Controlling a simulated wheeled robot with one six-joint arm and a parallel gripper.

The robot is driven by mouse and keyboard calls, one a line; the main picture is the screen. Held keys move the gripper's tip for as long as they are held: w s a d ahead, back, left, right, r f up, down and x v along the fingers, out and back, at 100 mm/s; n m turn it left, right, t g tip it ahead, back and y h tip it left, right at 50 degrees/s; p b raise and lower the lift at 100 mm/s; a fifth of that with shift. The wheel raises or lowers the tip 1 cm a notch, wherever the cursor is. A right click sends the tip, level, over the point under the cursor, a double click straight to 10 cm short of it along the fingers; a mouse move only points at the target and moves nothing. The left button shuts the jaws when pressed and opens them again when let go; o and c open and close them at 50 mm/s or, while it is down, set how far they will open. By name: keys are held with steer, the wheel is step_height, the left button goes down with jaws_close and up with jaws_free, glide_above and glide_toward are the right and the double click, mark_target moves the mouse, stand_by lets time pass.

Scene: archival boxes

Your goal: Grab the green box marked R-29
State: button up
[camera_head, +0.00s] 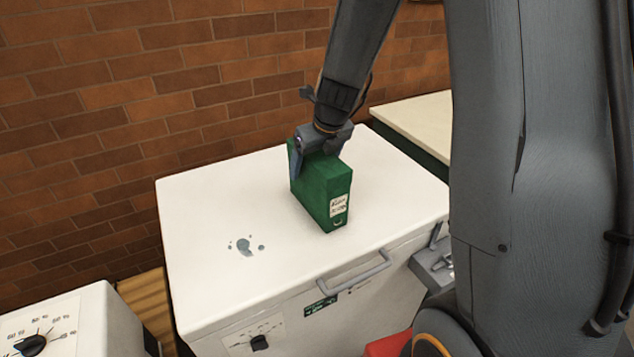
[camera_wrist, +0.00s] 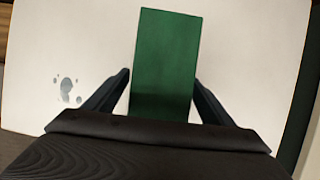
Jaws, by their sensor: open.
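A green box (camera_head: 322,194) stands upright on the white top of a chest-like appliance (camera_head: 210,205). A pale label with dark print, too small to read, is on its narrow front side. My gripper (camera_head: 312,160) is right above the box from the back, its fingers reaching down beside it. In the wrist view the green box (camera_wrist: 166,62) lies between the two fingers of my gripper (camera_wrist: 163,88). A gap shows on each side, so the fingers are open around it. The lower part of the box is hidden in that view.
A grey puddle-like stain (camera_head: 244,246) is on the white top, left of the box. A bar handle (camera_head: 354,276) is on the appliance's front. A brick wall (camera_head: 130,90) rises behind. A pale counter (camera_head: 420,125) stands at the right, and another white appliance (camera_head: 85,320) at lower left.

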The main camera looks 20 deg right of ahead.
steer(key=shift+f, duration=0.2)
stand_by(0.3)
steer(key=c, duration=1.4)
steer(key=shift+c, duration=1.4)
steer(key=shift+r, duration=0.1)
